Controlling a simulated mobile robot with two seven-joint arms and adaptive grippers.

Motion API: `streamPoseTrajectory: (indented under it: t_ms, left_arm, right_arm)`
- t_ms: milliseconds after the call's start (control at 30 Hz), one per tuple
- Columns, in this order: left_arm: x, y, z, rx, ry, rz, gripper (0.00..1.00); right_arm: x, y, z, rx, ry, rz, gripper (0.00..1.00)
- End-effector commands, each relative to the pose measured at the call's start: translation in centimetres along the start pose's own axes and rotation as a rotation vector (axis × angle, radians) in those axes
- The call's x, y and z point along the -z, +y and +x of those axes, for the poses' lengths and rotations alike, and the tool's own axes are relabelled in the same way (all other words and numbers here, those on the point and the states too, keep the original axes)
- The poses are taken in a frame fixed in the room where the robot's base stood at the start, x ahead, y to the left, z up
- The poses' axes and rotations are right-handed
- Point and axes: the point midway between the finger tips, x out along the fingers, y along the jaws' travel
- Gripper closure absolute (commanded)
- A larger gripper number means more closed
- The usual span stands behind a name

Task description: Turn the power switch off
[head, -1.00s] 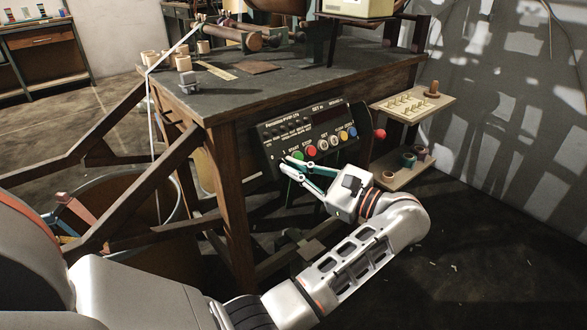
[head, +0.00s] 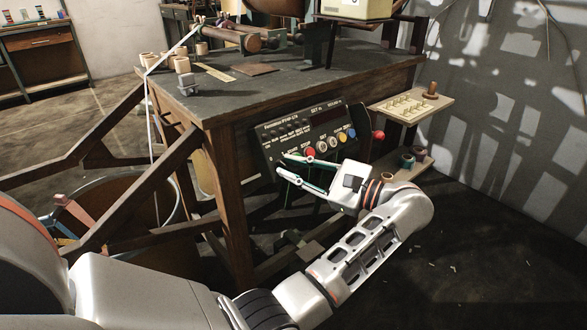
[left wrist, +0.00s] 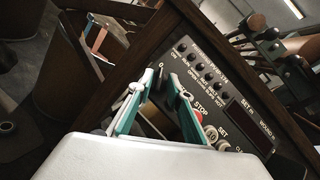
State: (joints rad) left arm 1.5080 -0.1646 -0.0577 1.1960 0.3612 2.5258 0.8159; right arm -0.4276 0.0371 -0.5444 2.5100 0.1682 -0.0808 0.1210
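The dark control panel (head: 318,130) is on the front of the wooden winding table, with a row of coloured buttons along its lower part. It also shows tilted in the left wrist view (left wrist: 215,75). My left gripper (head: 281,164) is in front of the panel's lower left corner, fingers apart and empty. In the left wrist view its fingertips (left wrist: 164,80) are at the panel's edge near the printed end marks, left of the red STOP button (left wrist: 197,116). My right gripper is not in view.
The table top (head: 290,85) holds tape rolls and spindles. A red knob (head: 378,135) sticks out right of the panel. A side shelf (head: 412,108) stands beyond it. Slanted wooden beams (head: 130,200) and a round bin are at the left.

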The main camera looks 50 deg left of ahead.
Motion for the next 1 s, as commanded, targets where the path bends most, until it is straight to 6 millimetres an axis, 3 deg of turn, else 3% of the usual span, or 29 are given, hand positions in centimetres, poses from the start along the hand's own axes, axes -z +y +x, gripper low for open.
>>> streamPoseTrajectory:
  t_ms: [367, 733, 1000]
  left_arm:
    - [0.2, 0.1, -0.4, -0.002, 0.003, 0.005, 0.77]
    - [0.0, 0.0, -5.9, -0.002, 0.003, 0.003, 0.77]
    - [0.0, 0.0, -7.5, -0.001, 0.000, 0.000, 0.77]
  right_arm:
    - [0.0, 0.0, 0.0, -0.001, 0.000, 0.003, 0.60]
    - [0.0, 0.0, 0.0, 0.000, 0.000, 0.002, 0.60]
    - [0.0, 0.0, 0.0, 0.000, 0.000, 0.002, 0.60]
